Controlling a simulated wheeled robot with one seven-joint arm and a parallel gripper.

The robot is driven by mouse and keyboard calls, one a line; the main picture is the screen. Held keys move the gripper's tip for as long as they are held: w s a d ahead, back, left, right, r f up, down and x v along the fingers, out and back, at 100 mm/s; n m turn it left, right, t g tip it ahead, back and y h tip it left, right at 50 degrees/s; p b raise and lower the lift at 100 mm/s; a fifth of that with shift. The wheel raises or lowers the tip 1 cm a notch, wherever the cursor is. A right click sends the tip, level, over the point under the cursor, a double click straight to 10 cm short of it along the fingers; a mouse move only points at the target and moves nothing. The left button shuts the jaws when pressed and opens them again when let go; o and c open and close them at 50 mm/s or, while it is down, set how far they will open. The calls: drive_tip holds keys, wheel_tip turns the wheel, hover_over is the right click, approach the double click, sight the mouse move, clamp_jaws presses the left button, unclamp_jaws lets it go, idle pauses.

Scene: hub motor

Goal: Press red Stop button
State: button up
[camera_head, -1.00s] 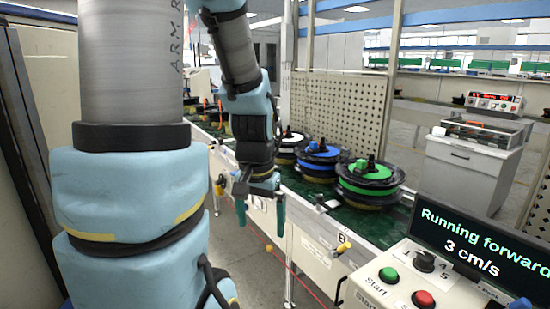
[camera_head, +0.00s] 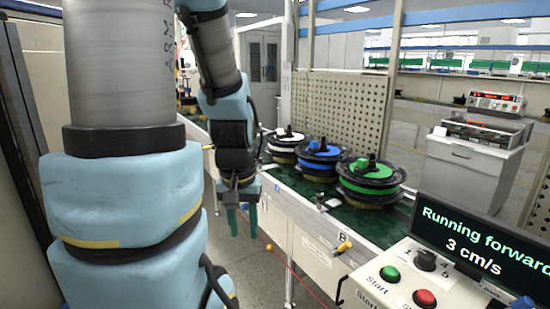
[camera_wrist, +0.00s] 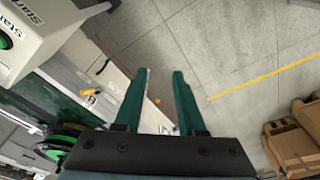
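The red button (camera_head: 425,298) sits on the sloped top of a control box, at the lower right of the head view. It is not visible in the wrist view. A green Start button (camera_head: 390,274) is just left of it; a green button also shows at the left edge of the wrist view (camera_wrist: 4,40). My gripper (camera_head: 243,234) hangs with its fingers down, well left of the box, in front of the conveyor's side. In the wrist view my gripper (camera_wrist: 160,72) has its two green fingers apart, with nothing between them and floor beyond.
A display (camera_head: 468,235) reads "Running forward 3 cm/s". A black knob (camera_head: 425,261) is on the box. Hub motors with white, blue and green tops (camera_head: 371,180) stand on the conveyor. Cardboard boxes (camera_wrist: 295,140) lie at right in the wrist view. Bare floor is below my gripper.

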clamp_jaws()
idle(1.0)
